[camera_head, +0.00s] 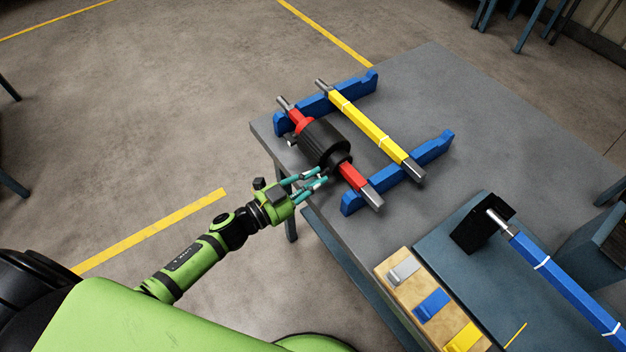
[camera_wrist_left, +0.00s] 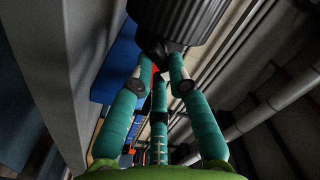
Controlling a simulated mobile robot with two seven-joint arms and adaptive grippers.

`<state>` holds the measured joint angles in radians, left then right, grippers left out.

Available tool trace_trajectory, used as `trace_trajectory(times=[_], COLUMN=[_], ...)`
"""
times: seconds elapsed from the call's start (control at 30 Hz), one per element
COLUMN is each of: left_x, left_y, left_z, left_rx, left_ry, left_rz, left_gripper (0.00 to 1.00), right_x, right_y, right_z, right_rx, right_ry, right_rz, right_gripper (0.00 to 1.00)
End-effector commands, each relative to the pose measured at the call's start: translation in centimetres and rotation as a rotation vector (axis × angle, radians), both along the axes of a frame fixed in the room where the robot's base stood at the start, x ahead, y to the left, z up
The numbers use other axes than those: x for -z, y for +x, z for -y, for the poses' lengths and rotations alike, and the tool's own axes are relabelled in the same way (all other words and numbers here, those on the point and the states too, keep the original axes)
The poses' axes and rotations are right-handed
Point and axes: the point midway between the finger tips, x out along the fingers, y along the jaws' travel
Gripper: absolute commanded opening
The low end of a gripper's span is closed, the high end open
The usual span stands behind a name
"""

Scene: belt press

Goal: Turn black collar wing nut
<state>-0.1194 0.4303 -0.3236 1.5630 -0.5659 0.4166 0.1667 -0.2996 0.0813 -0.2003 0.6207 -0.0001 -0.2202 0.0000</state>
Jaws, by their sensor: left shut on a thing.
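A thick black roller with a black collar (camera_head: 338,159) at its near end sits on a red bar (camera_head: 353,176), which lies across blue rests at the table's left edge. My left gripper (camera_head: 320,178) is at the collar's lower left side. In the left wrist view its teal fingers (camera_wrist_left: 160,72) are closed around a small dark piece, the wing nut (camera_wrist_left: 152,46), just under the ribbed black roller (camera_wrist_left: 178,15). The fingers hide most of the nut, so its angle is unclear. My right gripper is not in view.
A yellow bar (camera_head: 372,125) lies beside the red one on the blue rests (camera_head: 425,158). A blue bar (camera_head: 555,272) rests on a black block at the lower right. A wooden board (camera_head: 388,284) holds grey, blue and yellow pieces. The grey tabletop (camera_head: 445,95) is clear farther back.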

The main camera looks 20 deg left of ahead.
Motion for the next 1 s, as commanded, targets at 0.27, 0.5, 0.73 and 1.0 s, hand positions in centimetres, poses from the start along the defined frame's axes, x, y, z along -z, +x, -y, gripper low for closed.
trace_trajectory(times=[0.27, 0.5, 0.73, 1.0], left_x=[0.3, 0.5, 0.5, 0.4], left_y=[0.0, 0.1, 0.2, 0.4], left_z=[-0.1, -0.3, -0.4, -0.5], left_rx=[-0.003, -0.004, -0.007, -0.011], left_ry=[0.212, 0.394, 0.539, 0.649], left_rz=[0.155, 0.287, 0.393, 0.471], left_gripper=[0.0, 0.0, 0.0, 0.0], right_x=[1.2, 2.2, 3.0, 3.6], right_y=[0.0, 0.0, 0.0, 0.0], right_z=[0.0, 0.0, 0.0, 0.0], right_rx=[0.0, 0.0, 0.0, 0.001], right_ry=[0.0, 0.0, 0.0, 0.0], right_rz=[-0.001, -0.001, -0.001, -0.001], right_gripper=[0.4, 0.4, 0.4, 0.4])
